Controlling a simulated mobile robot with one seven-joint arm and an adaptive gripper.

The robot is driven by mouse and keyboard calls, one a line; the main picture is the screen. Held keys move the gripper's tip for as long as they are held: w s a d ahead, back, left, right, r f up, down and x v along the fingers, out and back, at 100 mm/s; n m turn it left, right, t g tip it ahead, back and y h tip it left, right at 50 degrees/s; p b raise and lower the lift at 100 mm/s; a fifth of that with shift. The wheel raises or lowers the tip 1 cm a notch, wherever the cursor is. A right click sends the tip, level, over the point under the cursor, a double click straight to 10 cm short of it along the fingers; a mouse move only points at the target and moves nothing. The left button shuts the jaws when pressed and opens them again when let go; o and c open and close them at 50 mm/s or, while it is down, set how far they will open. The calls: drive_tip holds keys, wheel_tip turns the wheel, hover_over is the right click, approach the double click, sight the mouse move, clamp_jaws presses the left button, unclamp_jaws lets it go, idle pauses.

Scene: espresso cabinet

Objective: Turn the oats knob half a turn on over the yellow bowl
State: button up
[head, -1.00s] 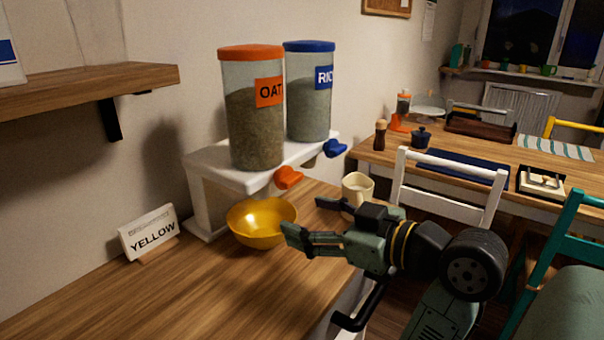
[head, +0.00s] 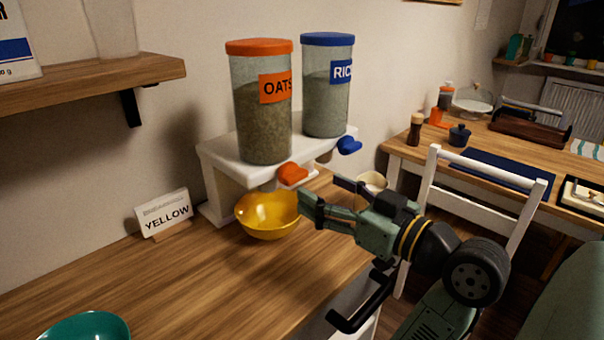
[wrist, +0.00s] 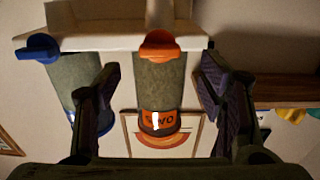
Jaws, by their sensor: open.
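The oats dispenser (head: 264,120) is a clear canister with an orange lid and label on a white stand. Its orange knob (head: 291,174) sticks out below it, above the yellow bowl (head: 268,222) on the counter. My gripper (head: 327,196) is open and empty, to the right of the bowl and a little below the knob. In the wrist view, which looks upside down, the orange knob (wrist: 159,44) lies between the lines of my spread fingers (wrist: 159,68), apart from both. The bowl is not in the wrist view.
The rice dispenser (head: 325,105) with its blue knob (head: 349,145) stands to the right. A cream cup (head: 372,181) is behind my gripper. A YELLOW sign (head: 165,213) and a teal bowl (head: 85,328) are at left. A white chair (head: 484,165) stands at right.

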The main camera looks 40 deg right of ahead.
sight(299, 178)
drive_tip(key=w+p, duration=0.1)
drive_tip(key=w, duration=0.5)
drive_tip(key=shift+w+a, duration=0.1)
drive_tip(key=shift+a, duration=0.1)
drive_tip(key=shift+c, duration=0.2)
drive_tip(key=c, duration=1.1)
